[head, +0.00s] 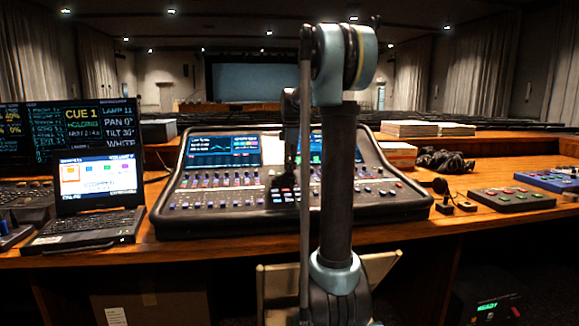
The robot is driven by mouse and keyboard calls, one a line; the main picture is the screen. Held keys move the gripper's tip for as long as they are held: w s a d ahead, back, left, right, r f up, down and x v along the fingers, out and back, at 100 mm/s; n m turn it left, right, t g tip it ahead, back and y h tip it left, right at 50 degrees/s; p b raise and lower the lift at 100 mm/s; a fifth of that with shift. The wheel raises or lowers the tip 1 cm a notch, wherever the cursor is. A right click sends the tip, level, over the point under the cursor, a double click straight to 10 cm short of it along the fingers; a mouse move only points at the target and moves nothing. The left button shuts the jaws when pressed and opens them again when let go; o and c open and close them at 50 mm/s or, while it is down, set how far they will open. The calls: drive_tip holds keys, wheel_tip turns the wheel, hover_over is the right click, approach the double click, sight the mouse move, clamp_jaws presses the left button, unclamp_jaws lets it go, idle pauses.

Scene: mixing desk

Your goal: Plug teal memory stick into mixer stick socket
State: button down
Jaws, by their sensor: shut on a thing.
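The mixer (225,218) is a wide black desk with rows of coloured keys and faders and lit screens along its back. It stands on the wooden desk in the middle of the head view. My gripper (284,194) is small and dark in this view, pointing down over the middle of the mixer, just left of my upright arm. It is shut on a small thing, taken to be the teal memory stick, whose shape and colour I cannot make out. The mixer's stick socket cannot be made out, and my arm hides part of the mixer.
An open laptop (95,195) stands left of the mixer, before a cue monitor (75,130). Right of it are a black crumpled bundle (445,161), small dark items (455,204), a button box (511,199) and a blue box (553,180). Papers (410,128) lie behind.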

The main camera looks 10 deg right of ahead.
drive_tip(key=shift+f, duration=0.55)
idle(0.4)
drive_tip(key=c, duration=1.7)
unclamp_jaws()
drive_tip(key=shift+w, duration=0.1)
drive_tip(key=r, duration=0.8)
drive_tip(key=s+r, duration=0.1)
drive_tip(key=r, duration=0.2)
drive_tip(key=shift+s+r, duration=0.1)
drive_tip(key=shift+r, duration=0.3)
